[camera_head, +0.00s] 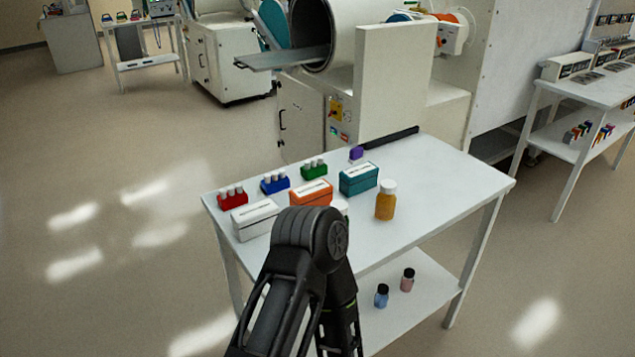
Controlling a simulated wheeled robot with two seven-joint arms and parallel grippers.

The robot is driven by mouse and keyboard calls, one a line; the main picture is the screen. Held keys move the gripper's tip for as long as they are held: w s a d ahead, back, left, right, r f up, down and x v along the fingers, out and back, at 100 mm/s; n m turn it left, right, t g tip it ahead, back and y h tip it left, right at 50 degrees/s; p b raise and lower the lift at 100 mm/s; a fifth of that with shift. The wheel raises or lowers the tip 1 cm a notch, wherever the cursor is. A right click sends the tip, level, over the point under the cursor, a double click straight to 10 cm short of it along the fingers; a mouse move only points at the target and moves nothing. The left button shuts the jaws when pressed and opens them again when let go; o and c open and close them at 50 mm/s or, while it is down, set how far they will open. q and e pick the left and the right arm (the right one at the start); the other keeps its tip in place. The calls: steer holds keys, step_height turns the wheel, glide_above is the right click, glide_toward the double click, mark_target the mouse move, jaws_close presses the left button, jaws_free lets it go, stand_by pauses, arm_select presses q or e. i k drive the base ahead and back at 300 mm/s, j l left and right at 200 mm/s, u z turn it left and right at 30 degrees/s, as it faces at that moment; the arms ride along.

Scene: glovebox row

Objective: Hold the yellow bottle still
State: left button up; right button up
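The yellow bottle (385,206) has a white cap and stands upright on the white table (440,190), near its front edge and right of the boxes. Nothing is seen touching it. One of my black arms comes up from the bottom middle, and its bent joint covers part of the table's front edge, left of the bottle. No gripper fingers show in this view, so neither gripper can be seen. A small white round thing (341,207) is partly hidden behind that joint, just left of the bottle.
White (254,220), orange (311,193) and teal (359,180) boxes stand left of the bottle. Red (232,199), blue (275,184) and green (314,170) vial racks are behind. Small bottles (407,280) stand on the lower shelf. The table's right side is clear.

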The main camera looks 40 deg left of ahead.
mark_target(385, 205)
steer(key=i+l+u, duration=0.2)
steer(key=u, duration=0.25)
steer(key=i+l+u, duration=0.55)
steer(key=u, duration=0.3)
steer(key=i+l+u, duration=0.1)
steer(key=l+u, duration=0.35)
